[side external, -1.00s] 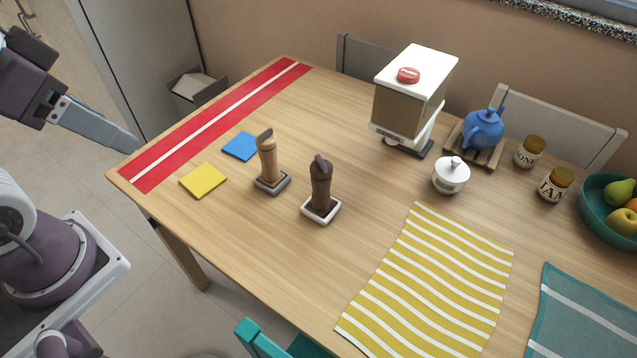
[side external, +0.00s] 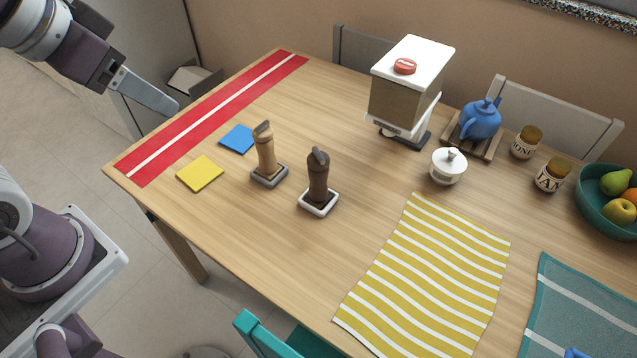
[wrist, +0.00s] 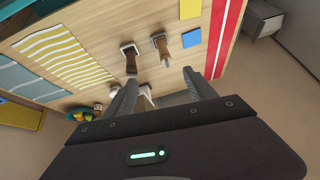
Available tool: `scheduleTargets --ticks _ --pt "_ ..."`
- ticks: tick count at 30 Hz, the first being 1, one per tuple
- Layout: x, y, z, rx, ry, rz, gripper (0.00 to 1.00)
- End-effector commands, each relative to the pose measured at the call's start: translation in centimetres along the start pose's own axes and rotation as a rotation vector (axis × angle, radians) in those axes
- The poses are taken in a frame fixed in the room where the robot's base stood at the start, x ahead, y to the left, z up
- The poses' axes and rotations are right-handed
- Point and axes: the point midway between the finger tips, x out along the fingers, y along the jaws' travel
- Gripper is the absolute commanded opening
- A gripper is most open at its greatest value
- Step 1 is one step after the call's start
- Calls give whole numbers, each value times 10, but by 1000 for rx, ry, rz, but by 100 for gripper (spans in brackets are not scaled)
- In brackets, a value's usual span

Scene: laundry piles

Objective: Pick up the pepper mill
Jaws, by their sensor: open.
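Two mills stand upright on the wooden table, each on a small square tray. One is light wood (side external: 265,150) on a grey tray (side external: 269,180); the other is dark brown (side external: 318,178) on a white tray (side external: 318,207). No label shows which is the pepper mill. In the wrist view the dark mill (wrist: 131,63) and light mill (wrist: 163,50) appear just beyond the fingers. My gripper (side external: 172,108) is high at the upper left, well apart from both mills. In the wrist view my gripper (wrist: 158,77) has its fingers apart with nothing held between them.
A yellow square (side external: 200,173) and a blue square (side external: 238,139) lie left of the mills, beside a red runner (side external: 215,116). A dispenser (side external: 402,95), white lidded bowl (side external: 448,167) and blue teapot (side external: 481,120) stand behind. A striped yellow cloth (side external: 425,275) lies right.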

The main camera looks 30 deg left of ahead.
Motion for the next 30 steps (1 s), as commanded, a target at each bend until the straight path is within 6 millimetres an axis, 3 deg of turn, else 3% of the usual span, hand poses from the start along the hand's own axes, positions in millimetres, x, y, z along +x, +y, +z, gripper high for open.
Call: scheduleTargets --ticks 1,4,8,11,12,15,18,21,30 --pt "29 -4 -18 46 -1 -11 65" --pt "91 -7 -54 159 47 -16 65" --pt "180 9 -74 320 119 34 65" --pt "245 34 -64 428 179 119 65" --pt "268 47 -54 463 203 164 65" --pt "312 79 -21 509 272 284 65" --pt "338 108 -11 421 391 349 65" --pt "354 122 -10 297 510 349 65" --pt "370 128 -13 171 649 319 65"
